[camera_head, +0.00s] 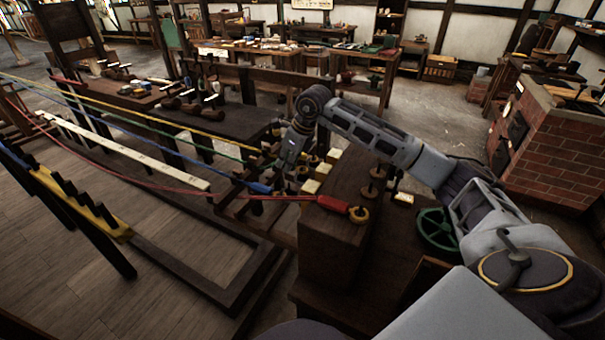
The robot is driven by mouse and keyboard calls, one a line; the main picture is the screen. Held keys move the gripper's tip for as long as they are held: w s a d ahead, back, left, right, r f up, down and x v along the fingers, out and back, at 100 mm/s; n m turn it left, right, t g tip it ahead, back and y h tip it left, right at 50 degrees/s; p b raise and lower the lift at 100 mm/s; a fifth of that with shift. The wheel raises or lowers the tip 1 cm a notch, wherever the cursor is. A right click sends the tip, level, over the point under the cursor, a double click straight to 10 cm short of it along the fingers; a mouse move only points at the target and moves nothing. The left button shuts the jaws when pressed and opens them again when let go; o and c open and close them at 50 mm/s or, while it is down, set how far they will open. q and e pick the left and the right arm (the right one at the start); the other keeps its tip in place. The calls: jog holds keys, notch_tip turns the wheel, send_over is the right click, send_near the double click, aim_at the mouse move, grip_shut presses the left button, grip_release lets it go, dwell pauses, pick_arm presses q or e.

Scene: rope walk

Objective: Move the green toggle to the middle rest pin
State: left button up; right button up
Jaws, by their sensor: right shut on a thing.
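My right gripper (283,178) points down at the near end of the stretched ropes and is shut, on what looks like the green toggle; its fingers hide most of what they hold. The green rope (225,146) runs in from the left toward it. The blue toggle (260,188) lies close beside the fingertips, at the end of the blue rope. The red toggle (332,204) lies across the wooden block, with a brass-coloured ring at its end. The middle rest pin cannot be made out clearly. My left gripper is out of view.
Small pale blocks (322,171) stand just right of the gripper. A dark wooden block (329,250) and a green handwheel (437,229) are nearer. A yellow stepped rack (75,203) stands at the left. A brick forge (555,145) stands at the right.

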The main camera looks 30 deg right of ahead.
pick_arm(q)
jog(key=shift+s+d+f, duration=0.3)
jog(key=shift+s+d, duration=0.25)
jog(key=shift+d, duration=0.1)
pick_arm(e)
jog(key=shift+a+f, duration=0.15)
jog(key=shift+f, duration=0.1)
jog(key=o, duration=1)
jog(key=shift+c, duration=0.2)
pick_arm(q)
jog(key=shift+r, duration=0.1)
pick_arm(e)
jog(key=shift+r, duration=0.1)
jog(key=shift+a+r+p, duration=0.15)
jog(key=shift+r+p, duration=0.4)
jog(key=shift+r, duration=0.3)
jog(key=shift+r+p, duration=0.8)
jog(key=shift+r, duration=0.45)
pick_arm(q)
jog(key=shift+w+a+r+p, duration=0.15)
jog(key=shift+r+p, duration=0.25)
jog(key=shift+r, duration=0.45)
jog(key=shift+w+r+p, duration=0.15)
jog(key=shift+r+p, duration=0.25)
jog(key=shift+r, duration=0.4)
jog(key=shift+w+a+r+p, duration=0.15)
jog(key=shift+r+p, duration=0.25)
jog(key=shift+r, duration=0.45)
pick_arm(e)
jog(key=shift+r, duration=1.95)
